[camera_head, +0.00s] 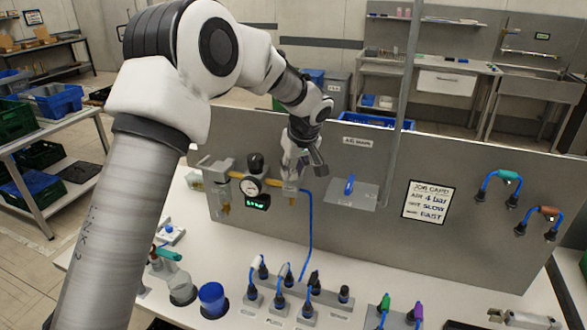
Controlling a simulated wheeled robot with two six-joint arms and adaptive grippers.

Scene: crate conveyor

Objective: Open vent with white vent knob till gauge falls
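The round gauge (250,186) sits on the air unit on the grey panel; its needle is too small to read. A black knob (256,163) stands above it, and a dark display (257,202) with green digits hangs below. My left gripper (305,172) is in front of the panel, just right of the gauge, near a clear-bowled unit (291,192). Its fingers look spread, with nothing visible between them. I cannot make out a white vent knob; the gripper covers part of the unit. My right gripper is not in view.
A blue hose (310,235) runs from the unit to the bench. A blue-handled valve (349,186) sits on a plate right of the gripper. A job card (427,202) is on the panel. Cups (211,297) and several plugged connectors stand on the white bench below.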

